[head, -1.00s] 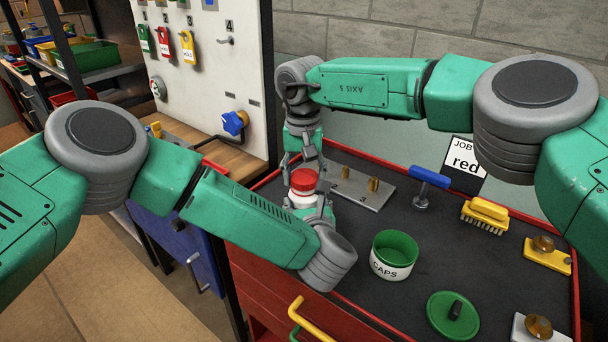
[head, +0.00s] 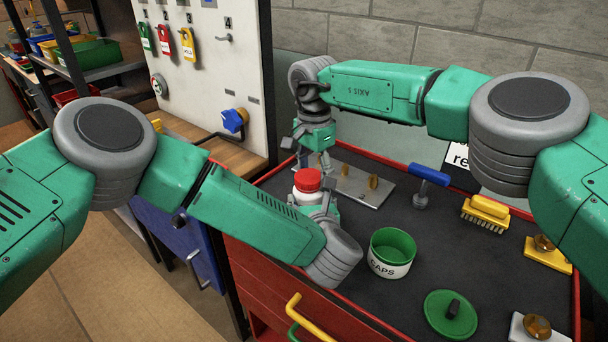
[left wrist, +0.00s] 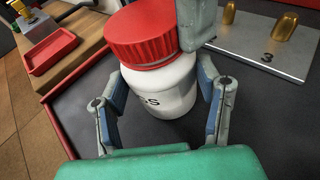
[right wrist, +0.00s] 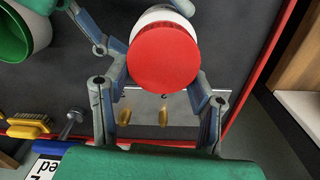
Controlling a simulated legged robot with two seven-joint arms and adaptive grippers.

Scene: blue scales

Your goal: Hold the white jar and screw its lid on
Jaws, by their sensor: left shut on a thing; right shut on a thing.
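The white jar (left wrist: 165,85) stands upright in the left wrist view, dark letters partly showing on its side. Its red lid (left wrist: 142,38) sits on top, with a little white neck visible beneath it. My left gripper (left wrist: 165,100) is shut around the jar body, one finger on each side. In the head view the jar and lid (head: 307,180) are above the tabletop's left part. My right gripper (right wrist: 160,75) is shut on the red lid, its fingers on either side of the rim. A grey finger covers the lid's right edge in the left wrist view.
A green-lined CAPS tub (head: 390,268) and a green lid (head: 451,314) stand right of the jar. A metal plate with brass pegs (head: 355,190) lies behind. A blue-handled tool (head: 429,176) and yellow brush (head: 486,212) are farther right. The red tabletop rim runs close by.

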